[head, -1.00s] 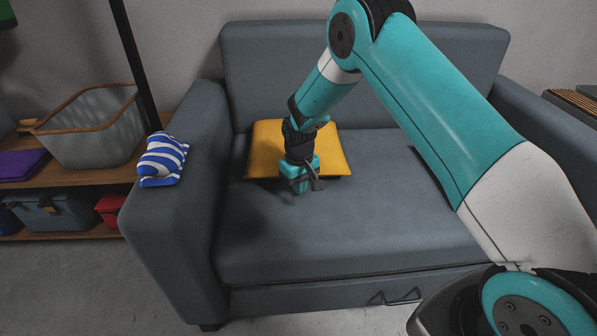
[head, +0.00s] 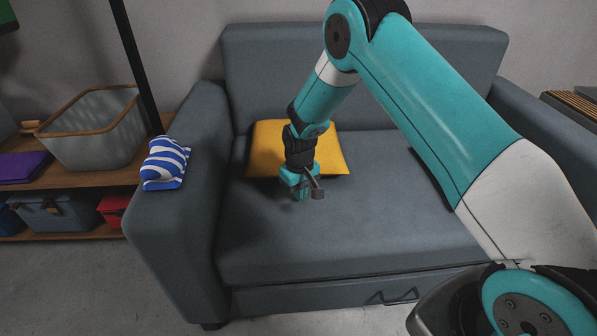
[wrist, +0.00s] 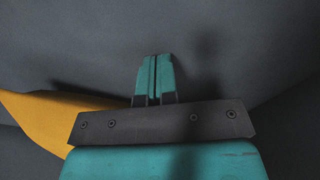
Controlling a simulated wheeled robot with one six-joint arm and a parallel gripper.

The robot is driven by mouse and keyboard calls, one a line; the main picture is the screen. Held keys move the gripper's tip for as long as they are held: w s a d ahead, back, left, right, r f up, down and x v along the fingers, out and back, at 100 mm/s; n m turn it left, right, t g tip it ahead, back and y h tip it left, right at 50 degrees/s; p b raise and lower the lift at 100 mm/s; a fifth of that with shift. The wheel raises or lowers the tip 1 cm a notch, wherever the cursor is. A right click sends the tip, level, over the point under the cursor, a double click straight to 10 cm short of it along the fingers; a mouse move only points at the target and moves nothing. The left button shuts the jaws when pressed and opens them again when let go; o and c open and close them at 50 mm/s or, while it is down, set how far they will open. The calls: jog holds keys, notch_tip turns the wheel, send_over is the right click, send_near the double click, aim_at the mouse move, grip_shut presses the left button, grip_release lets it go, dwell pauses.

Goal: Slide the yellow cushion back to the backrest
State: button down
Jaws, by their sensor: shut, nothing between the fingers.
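The yellow cushion (head: 262,152) lies flat on the seat of the grey sofa, toward its left side and close to the backrest (head: 270,75). My gripper (head: 302,195) is shut and empty, pointing down over the seat at the cushion's front edge; my arm hides part of the cushion. In the wrist view my shut fingers (wrist: 154,80) are pressed together over grey seat fabric, and an edge of the cushion (wrist: 50,115) shows at the left. Whether the gripper touches the cushion, I cannot tell.
A blue-and-white striped cloth (head: 165,163) lies on the sofa's left armrest (head: 190,215). A shelf with a grey basket (head: 95,135) and boxes stands at the left. The seat's front (head: 330,240) is clear. A slatted surface (head: 575,100) is at the far right.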

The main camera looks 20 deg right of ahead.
notch_tip(320, 180, up, 10)
jog(key=p, duration=0.8)
jog(key=shift+r, duration=0.1)
jog(key=s+a+r+n+y, duration=0.1)
jog(key=s+a+r, duration=0.15)
jog(key=r, duration=0.35)
jog(key=s+a+r, duration=0.2)
jog(key=s+r, duration=0.1)
jog(key=r, duration=0.4)
jog(key=s+a+r+n+y+p, duration=0.1)
jog(key=s+a+r, duration=0.1)
jog(key=s+r, duration=0.55)
jog(key=s+a+r+n+y, duration=0.15)
jog(key=s+r, duration=0.25)
jog(key=s, duration=0.6)
jog(key=s+a+r+n+y+p, duration=0.1)
jog(key=s+r, duration=0.5)
jog(key=s, duration=0.3)
notch_tip(320, 180, up, 22)
jog(key=p, duration=2.2)
